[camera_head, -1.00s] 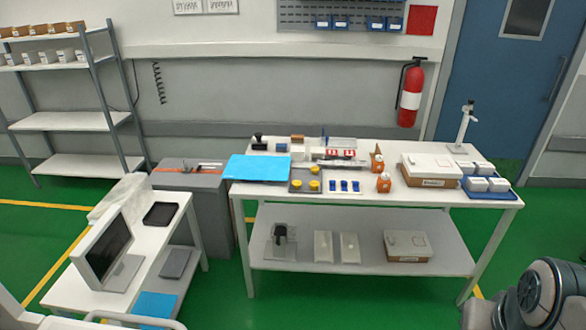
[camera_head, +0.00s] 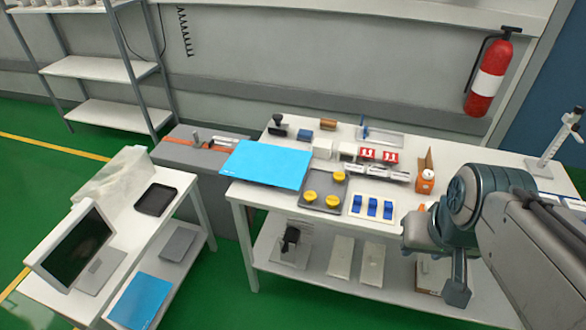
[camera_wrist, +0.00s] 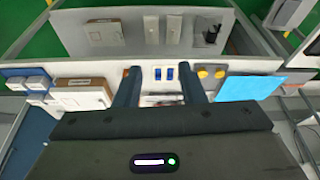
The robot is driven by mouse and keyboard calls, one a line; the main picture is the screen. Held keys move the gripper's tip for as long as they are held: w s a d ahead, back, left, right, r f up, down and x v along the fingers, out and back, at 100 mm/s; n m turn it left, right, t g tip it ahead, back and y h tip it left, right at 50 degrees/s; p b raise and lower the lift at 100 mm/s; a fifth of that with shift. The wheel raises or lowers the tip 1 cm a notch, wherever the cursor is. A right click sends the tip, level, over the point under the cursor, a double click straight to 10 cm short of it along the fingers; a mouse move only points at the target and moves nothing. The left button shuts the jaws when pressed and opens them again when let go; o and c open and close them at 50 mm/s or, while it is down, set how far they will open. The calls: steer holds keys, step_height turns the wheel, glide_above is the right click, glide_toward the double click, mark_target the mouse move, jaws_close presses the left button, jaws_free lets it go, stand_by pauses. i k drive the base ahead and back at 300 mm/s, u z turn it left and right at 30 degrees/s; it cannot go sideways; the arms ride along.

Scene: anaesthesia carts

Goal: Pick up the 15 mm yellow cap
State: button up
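Three yellow caps sit on a dark grey tray (camera_head: 323,180) on the white table: a back cap (camera_head: 338,176), a front left cap (camera_head: 310,196) and a front right cap (camera_head: 332,202). I cannot tell which is the 15 mm one. In the wrist view, yellow caps (camera_wrist: 203,73) show just right of my fingers, partly cut by the right finger. My gripper (camera_wrist: 160,72) is open and empty, with a wide gap between its two dark fingers. It is over the table and apart from the caps. In the head view my arm comes in from the right and the fingers are not clear.
A white tray with blue pieces (camera_head: 372,208) lies right of the grey tray. A blue sheet (camera_head: 266,164) lies to its left. Red-and-white items (camera_head: 380,155) and an orange box (camera_head: 425,177) stand behind and to the right. A lower shelf (camera_head: 312,288) runs below.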

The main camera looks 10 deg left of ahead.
mark_target(309, 195)
steer(key=u, duration=0.25)
steer(key=i, duration=1.15)
steer(key=u, duration=0.25)
